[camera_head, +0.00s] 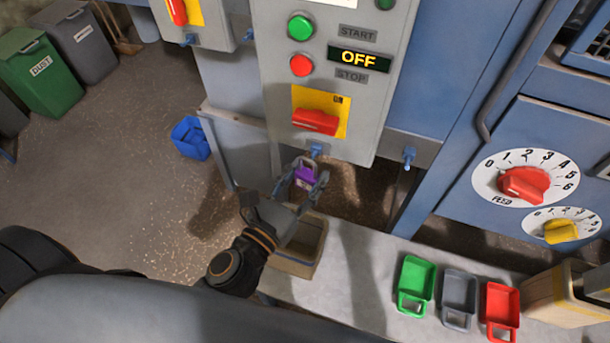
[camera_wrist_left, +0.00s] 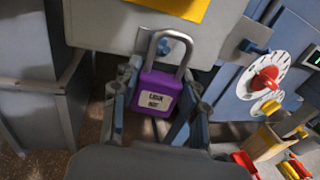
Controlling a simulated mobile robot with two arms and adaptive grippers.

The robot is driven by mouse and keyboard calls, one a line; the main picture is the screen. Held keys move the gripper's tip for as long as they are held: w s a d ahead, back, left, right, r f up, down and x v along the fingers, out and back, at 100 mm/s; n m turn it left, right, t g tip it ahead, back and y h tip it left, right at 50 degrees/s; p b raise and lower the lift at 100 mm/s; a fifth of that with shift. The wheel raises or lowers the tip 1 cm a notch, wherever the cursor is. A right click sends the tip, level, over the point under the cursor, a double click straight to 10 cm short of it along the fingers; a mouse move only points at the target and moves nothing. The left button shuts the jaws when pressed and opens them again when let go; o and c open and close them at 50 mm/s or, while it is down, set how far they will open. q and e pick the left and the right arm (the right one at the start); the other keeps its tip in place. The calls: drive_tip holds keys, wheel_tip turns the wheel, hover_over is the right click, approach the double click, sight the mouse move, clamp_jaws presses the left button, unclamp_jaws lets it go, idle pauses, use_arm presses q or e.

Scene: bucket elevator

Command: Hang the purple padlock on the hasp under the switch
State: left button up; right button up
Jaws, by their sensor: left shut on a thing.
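The purple padlock (camera_head: 306,175) is held between the fingers of my left gripper (camera_head: 305,180), just below the control panel. In the left wrist view the padlock (camera_wrist_left: 157,92) is upright, with a white label and its grey shackle on top. The left gripper (camera_wrist_left: 155,105) is shut on the padlock's body. The red switch (camera_head: 316,122) on its yellow plate is above it. The blue hasp (camera_head: 317,150) under the switch is just above the padlock in the head view. The shackle overlaps the hasp area in the wrist view; I cannot tell whether they touch. My right gripper is not in view.
Another blue hook (camera_head: 409,157) is at the panel's right. A tan bin (camera_head: 298,262) sits below the left gripper. Green (camera_head: 416,283), grey (camera_head: 458,297) and red (camera_head: 501,308) trays lie on the ledge (camera_head: 375,265). A blue bin (camera_head: 191,138) stands on the floor.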

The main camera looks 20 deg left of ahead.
use_arm(q)
drive_tip(key=shift+w+p, duration=0.75)
drive_tip(key=shift+w, duration=0.7)
drive_tip(key=shift+f+b, duration=0.75)
drive_tip(key=shift+f, duration=0.05)
drive_tip(key=o, duration=1.3)
drive_tip(key=shift+s+f+b, duration=0.15)
drive_tip(key=shift+s+b, duration=0.5)
drive_tip(key=shift+s, duration=0.6)
drive_tip(key=shift+s+f+b, duration=0.1)
drive_tip(key=shift+s+b, duration=0.55)
drive_tip(key=shift+s, duration=0.55)
drive_tip(key=shift+d+b+v, duration=0.25)
drive_tip(key=shift+b+v, duration=0.75)
drive_tip(key=shift+v, duration=0.25)
drive_tip(key=shift+d+b+v, duration=0.25)
drive_tip(key=shift+b+v, duration=0.75)
drive_tip(key=shift+v, duration=0.3)
